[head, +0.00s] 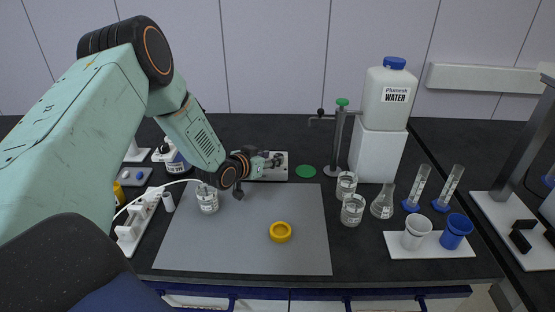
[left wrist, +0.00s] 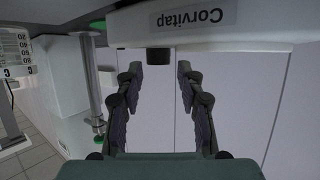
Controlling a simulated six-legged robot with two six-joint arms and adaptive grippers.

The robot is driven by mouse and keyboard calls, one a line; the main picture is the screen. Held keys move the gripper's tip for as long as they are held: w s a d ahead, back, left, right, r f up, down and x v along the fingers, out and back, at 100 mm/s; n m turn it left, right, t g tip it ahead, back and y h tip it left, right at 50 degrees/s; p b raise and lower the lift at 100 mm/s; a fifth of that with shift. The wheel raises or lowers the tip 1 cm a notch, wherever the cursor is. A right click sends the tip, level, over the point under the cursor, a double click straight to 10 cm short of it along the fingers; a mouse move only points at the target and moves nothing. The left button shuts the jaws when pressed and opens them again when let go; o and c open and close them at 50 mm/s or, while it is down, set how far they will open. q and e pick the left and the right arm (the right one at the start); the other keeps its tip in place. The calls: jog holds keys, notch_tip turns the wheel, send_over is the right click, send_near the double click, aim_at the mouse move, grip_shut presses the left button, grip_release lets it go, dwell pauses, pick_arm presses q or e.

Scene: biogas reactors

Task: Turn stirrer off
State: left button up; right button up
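A low white device (head: 280,174), partly hidden by my left gripper, sits on the black bench behind the grey mat. In the left wrist view a white housing labelled "Corvitap" (left wrist: 230,35) fills the top, with a dark knob (left wrist: 158,57) on its lower edge. I take it to be the stirrer. My left gripper (head: 270,160) is at the device. In the left wrist view its fingers (left wrist: 160,72) are apart, with the knob between or just beyond the tips; contact cannot be told. My right gripper is not in view.
A grey mat (head: 245,255) holds a beaker (head: 207,201) and a yellow ring-shaped dish (head: 281,232). Beakers, a flask (head: 383,203) and a water canister (head: 388,98) stand to the right. A power strip (head: 131,232) lies left, with a white cable running towards the beaker.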

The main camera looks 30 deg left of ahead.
pick_arm(q)
jog(key=shift+x, duration=1.2)
jog(key=shift+w+f, duration=0.1)
jog(key=shift+f, duration=0.05)
jog(key=shift+w+d, duration=0.1)
jog(key=shift+d, duration=0.1)
jog(key=shift+w+a, duration=0.15)
jog(key=shift+w, duration=0.15)
jog(key=shift+c, duration=0.2)
jog(key=shift+s, duration=0.1)
grip_shut()
